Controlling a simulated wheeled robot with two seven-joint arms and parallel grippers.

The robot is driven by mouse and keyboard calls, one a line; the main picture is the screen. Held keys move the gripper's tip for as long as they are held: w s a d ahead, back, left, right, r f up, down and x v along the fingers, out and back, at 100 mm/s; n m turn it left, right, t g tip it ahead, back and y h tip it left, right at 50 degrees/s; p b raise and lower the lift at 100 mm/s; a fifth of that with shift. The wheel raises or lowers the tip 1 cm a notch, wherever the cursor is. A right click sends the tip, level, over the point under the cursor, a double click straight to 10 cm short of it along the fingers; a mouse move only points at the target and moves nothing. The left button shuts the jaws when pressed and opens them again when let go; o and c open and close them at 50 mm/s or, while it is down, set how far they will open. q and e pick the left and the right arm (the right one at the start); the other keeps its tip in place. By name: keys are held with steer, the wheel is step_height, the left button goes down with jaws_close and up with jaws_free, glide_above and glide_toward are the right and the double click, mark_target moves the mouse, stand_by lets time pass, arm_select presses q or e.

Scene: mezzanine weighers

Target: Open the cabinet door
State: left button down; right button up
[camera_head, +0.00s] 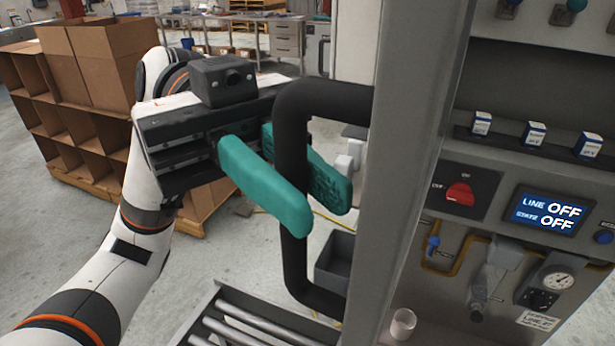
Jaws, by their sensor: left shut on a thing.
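The cabinet door (409,150) shows as a tall grey panel, seen nearly edge-on, right of the picture's middle. A black bar handle (292,200) stands out from its left side. My left gripper (292,192) has teal fingers, one in front of the bar and one behind it, and is shut on the handle's upright part. The cabinet front or inside (520,160) shows to the right of the door, with a red switch (460,193) and a blue display (550,211). The door's hinge is not clear to see. My right gripper is out of view.
Stacked cardboard boxes (75,100) stand on a pallet at the left. A roller conveyor (240,325) lies low below the handle, near a dark grey bin (335,258). A steel workbench (285,40) stands far back. Open floor (40,240) shows at the left.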

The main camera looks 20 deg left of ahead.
arm_select(q)
steer(key=c, duration=1.5)
jaws_free()
steer(key=shift+o, duration=0.2)
steer(key=shift+w+a, duration=0.1)
steer(key=b+v, duration=0.4)
steer(key=v, duration=0.7)
steer(key=shift+w+a, duration=0.25)
steer(key=shift+a, duration=0.05)
steer(key=shift+d, duration=0.15)
